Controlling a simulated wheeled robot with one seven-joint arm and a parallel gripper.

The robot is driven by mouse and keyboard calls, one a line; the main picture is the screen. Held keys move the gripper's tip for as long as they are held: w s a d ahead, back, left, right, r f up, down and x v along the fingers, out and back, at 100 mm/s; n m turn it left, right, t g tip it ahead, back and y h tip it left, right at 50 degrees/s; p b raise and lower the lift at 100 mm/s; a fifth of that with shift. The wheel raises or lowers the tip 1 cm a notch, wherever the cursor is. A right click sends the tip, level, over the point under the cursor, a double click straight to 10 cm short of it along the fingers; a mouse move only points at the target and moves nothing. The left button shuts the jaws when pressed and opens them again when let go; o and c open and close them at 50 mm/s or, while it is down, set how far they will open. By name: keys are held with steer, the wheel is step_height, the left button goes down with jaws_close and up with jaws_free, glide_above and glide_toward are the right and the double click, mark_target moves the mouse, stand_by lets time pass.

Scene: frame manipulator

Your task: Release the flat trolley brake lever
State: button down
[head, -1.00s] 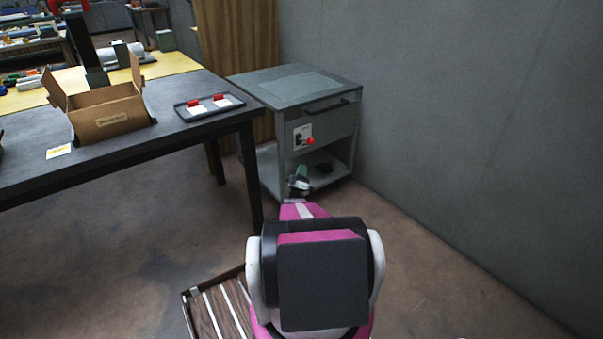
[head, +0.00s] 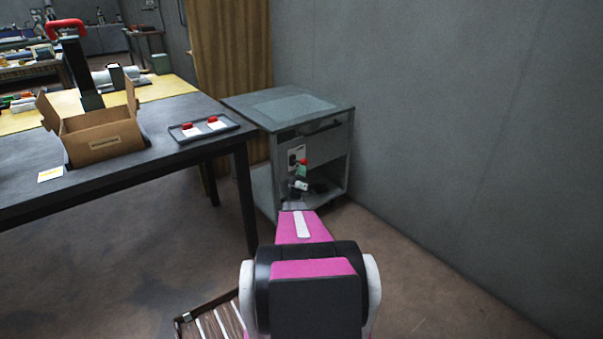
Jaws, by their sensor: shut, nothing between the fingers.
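A low platform with brown wooden slats and light strips (head: 212,318), possibly the flat trolley, lies at the bottom, partly hidden by my arm. I see no brake lever on its visible part. My gripper (head: 302,176), small with green and white parts, is at the front of the grey cabinet (head: 290,110). It is shut with nothing visible in it.
A dark table (head: 110,180) stands to the left, bearing an open cardboard box (head: 92,140) and a tray (head: 175,132) with red-topped items. A grey wall (head: 450,130) closes off the right. Bare floor (head: 150,250) lies left of my arm.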

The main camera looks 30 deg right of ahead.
steer(key=shift+r+n+t+y, duration=0.7)
steer(key=shift+n+y, duration=0.2)
steer(key=shift+n, duration=0.2)
steer(key=shift+w+r+n+y, duration=0.25)
steer(key=shift+r+n+y, duration=0.05)
steer(key=shift+r, duration=0.25)
